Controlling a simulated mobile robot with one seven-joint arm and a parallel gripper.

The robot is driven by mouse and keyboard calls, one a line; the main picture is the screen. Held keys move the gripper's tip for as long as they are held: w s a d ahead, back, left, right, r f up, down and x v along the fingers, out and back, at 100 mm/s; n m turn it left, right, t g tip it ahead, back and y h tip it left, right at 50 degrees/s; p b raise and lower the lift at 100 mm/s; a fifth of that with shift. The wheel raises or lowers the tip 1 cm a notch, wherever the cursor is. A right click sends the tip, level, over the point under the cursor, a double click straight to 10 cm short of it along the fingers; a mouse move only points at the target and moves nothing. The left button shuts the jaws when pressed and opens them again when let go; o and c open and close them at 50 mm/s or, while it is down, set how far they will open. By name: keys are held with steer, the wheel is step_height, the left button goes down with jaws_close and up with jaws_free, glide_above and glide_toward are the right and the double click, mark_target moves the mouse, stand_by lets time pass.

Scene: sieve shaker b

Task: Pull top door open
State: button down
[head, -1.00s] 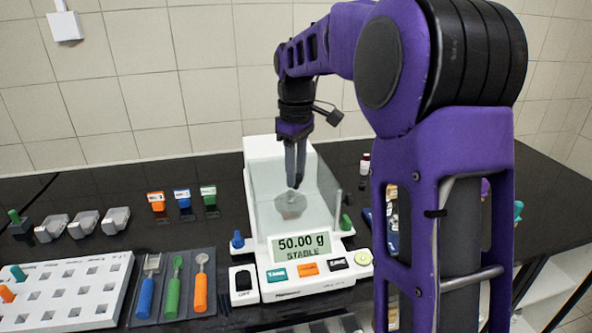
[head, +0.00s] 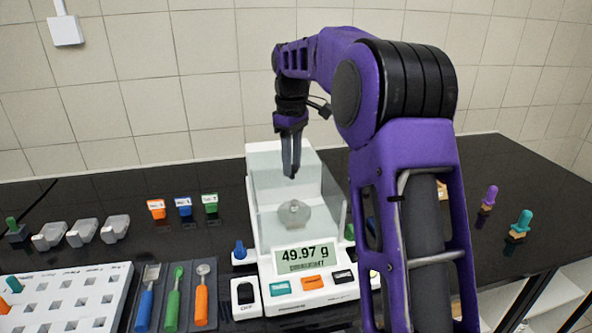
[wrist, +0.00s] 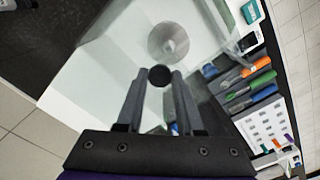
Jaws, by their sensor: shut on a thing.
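A white laboratory balance (head: 312,291) with a clear glass draft shield (head: 262,207) stands on the black bench. Its display (head: 304,256) reads 49.97 g. A round metal item (head: 294,213) sits inside on the pan and also shows in the wrist view (wrist: 168,41). My gripper (head: 291,174) points down at the top of the shield, towards its back. In the wrist view my gripper (wrist: 160,80) is shut on a round black knob (wrist: 160,76), seemingly the top door's handle. The clear top door's edges are hard to make out, so I cannot tell how far it is open.
A dark mat with a blue, a green and an orange-handled tool (head: 202,294) and a white rack (head: 75,304) lie to the left. Several small weights and colored containers (head: 183,206) stand behind them. Purple (head: 489,195) and teal (head: 524,220) handled items stand at the right.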

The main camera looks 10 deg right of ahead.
steer(key=shift+w+r, duration=0.1)
steer(key=shift+w, duration=2.4)
steer(key=c, duration=0.5)
jaws_free()
steer(key=shift+r, duration=3.7)
steer(key=shift+a, duration=0.1)
